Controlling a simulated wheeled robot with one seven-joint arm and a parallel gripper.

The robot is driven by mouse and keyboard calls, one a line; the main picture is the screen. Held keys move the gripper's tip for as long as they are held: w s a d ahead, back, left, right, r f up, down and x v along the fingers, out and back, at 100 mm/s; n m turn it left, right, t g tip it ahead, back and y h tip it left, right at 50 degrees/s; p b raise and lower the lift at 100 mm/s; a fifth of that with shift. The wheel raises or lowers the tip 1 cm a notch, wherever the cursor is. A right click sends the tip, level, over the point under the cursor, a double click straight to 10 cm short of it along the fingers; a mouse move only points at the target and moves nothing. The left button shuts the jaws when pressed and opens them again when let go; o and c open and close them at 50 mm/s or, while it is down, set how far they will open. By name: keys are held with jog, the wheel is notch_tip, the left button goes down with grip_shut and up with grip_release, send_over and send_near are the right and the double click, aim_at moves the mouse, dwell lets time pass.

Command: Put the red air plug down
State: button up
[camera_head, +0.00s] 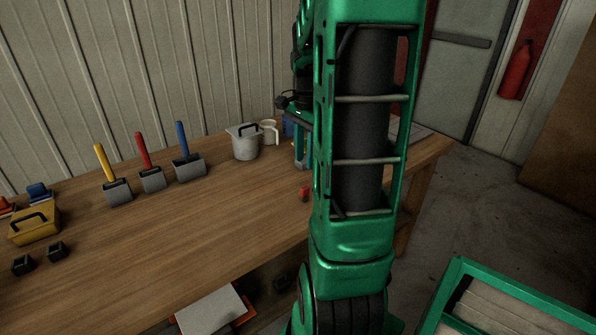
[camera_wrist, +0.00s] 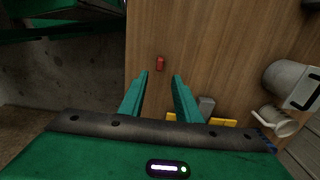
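The red air plug (camera_head: 304,194) is a small red piece on the wooden bench top, close to its edge, beside my arm. In the wrist view the red air plug (camera_wrist: 160,63) lies just beyond my fingertips, apart from both. My gripper (camera_wrist: 161,75) has its two green fingers spread with nothing between them. In the head view my gripper is largely hidden behind my arm.
A grey jug (camera_head: 245,142) and a white mug (camera_head: 269,131) stand at the back of the bench (camera_head: 150,245). A yellow piece (camera_wrist: 228,122) lies near my gripper. Bench around the plug is clear.

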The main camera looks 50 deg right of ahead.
jog(key=s+a+n, duration=1.3)
jog(key=a+n, duration=0.1)
jog(key=a, duration=0.3)
jog(key=shift+s+a, duration=0.4)
